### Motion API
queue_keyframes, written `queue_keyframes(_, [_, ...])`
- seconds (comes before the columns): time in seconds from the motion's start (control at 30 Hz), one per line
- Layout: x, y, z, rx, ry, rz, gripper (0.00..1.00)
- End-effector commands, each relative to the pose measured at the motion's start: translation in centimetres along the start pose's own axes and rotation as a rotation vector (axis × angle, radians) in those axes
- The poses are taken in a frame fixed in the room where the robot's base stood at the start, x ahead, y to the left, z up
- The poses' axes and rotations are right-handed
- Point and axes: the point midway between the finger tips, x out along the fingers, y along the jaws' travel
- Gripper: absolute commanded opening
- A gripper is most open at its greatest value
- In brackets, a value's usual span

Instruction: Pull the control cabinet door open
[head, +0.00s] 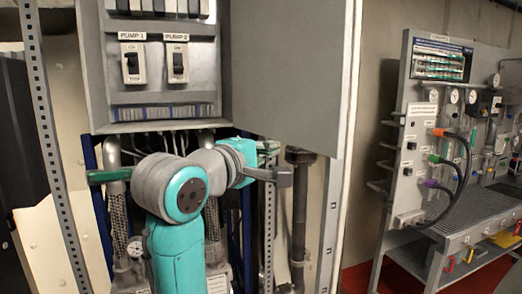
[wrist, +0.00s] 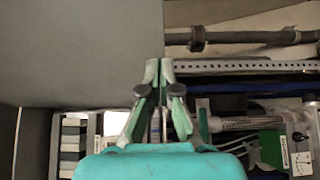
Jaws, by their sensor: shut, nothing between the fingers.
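The control cabinet (head: 95,65) stands open at the upper left of the head view, with its switches and breakers showing. Its grey door (head: 285,70) is swung out to the right of the opening. In the wrist view the door (wrist: 75,50) fills the upper left as a flat grey panel. My gripper (wrist: 158,72) has its two green fingers together, with nothing between them. The fingertips appear at the door's right edge in that view; I cannot tell whether they touch it. In the head view my arm is below the cabinet and the fingertips are hard to make out.
Pipes and braided hoses (head: 118,207) run below the cabinet behind my arm. A perforated metal post (head: 50,140) stands at the left. A grey test bench (head: 455,225) with gauges and coloured cables stands at the right, apart from the door.

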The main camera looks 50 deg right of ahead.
Motion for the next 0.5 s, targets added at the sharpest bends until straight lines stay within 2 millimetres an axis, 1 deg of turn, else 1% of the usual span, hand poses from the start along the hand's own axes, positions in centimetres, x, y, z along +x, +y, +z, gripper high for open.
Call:
queue_keyframes(0.27, [-0.2,0.0,-0.1,0.0,0.0,0.0,0.0])
queue_keyframes(0.37, [-0.9,0.0,-0.1,0.0,0.0,0.0,0.0])
queue_keyframes(0.5, [-2.6,0.0,-0.3,0.0,-0.002,0.0,0.0])
